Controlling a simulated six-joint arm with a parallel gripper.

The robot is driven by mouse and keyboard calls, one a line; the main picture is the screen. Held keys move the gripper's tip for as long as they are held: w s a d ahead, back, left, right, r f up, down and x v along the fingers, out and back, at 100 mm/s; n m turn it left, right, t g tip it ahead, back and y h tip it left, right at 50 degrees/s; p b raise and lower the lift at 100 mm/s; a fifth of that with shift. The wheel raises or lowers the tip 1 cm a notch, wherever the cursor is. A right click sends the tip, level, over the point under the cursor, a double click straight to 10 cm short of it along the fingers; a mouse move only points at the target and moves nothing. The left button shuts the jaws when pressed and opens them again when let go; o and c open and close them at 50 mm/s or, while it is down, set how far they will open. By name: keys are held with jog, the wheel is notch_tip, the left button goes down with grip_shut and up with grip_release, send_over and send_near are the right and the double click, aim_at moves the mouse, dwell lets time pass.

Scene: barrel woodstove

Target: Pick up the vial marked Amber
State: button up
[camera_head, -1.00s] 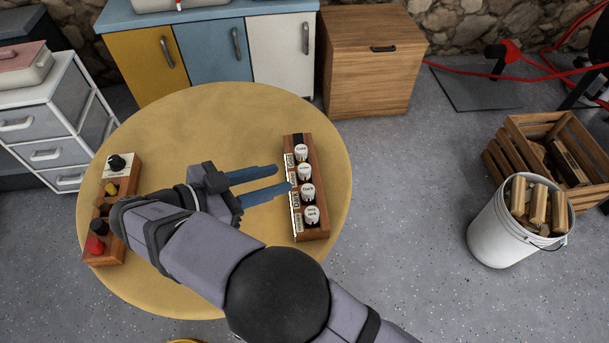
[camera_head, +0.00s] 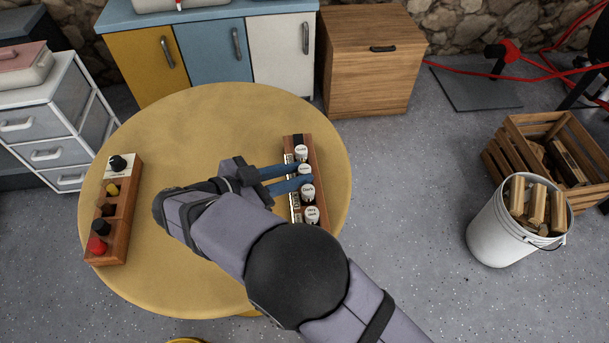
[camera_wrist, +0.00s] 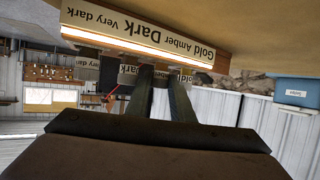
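The Amber vial (camera_head: 304,169), with a white cap, stands in the second slot from the far end of the wooden rack on the right of the round table. My gripper (camera_head: 305,173) reaches in from the left, with its two blue fingers on either side of this vial. Contact with the glass is hidden. In the wrist view, the fingers (camera_wrist: 160,75) point at the Amber part of the rack label (camera_wrist: 176,44), with a narrow gap between them. The Gold vial (camera_head: 301,152) stands beyond; the Dark (camera_head: 307,192) and Very dark (camera_head: 312,214) vials stand nearer.
The wooden rack (camera_head: 318,165) holds the vials close together, so the neighbours are near my fingers. A second rack (camera_head: 122,230) with several differently coloured items stands at the table's left.

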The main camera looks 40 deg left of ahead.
grip_shut()
